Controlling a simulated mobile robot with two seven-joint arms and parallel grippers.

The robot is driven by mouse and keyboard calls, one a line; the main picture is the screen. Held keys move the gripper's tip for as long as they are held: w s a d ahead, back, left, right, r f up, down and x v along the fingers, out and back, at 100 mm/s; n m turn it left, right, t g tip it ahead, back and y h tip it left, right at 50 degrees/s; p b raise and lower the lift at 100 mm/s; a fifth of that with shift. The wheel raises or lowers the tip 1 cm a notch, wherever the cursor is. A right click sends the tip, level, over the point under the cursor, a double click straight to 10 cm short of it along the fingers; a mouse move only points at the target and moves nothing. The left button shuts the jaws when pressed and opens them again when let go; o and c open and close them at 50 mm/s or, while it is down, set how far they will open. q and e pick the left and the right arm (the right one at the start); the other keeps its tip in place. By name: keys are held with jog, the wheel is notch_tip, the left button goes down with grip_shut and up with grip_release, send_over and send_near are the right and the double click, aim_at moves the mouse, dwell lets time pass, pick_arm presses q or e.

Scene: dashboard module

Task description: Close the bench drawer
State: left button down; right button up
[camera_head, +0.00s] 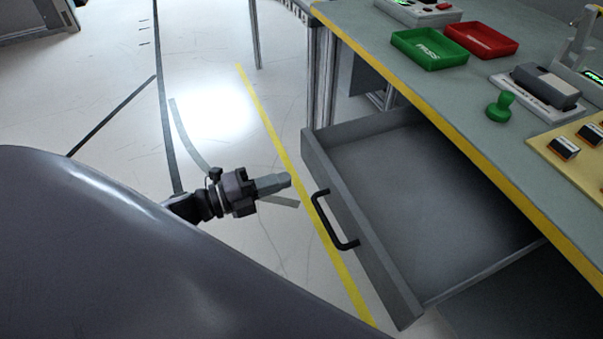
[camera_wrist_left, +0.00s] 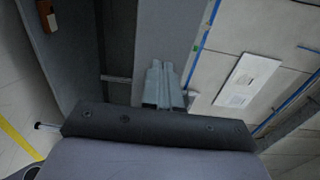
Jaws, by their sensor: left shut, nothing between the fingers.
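The bench drawer (camera_head: 420,190) is pulled out from under the workbench, grey and empty inside. Its front panel (camera_head: 365,240) faces left and carries a black bar handle (camera_head: 333,222). My left gripper (camera_head: 287,181) is shut and empty, to the left of the front panel and handle. In the head view a small gap shows between its fingertips and the panel. The shut fingers also show in the left wrist view (camera_wrist_left: 158,66), in front of grey surfaces I cannot name for sure. My right gripper is not in view.
The workbench (camera_head: 455,95) has a yellow front edge. On it stand a green tray (camera_head: 428,49), a red tray (camera_head: 482,40), a green knobbed piece (camera_head: 499,108) and a grey device (camera_head: 545,88). A yellow floor line (camera_head: 275,136) runs beside the drawer. The floor to the left is clear.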

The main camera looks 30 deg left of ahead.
aim_at(315, 171)
pick_arm(q)
jog(key=shift+x, duration=2.65)
jog(key=shift+d, duration=0.1)
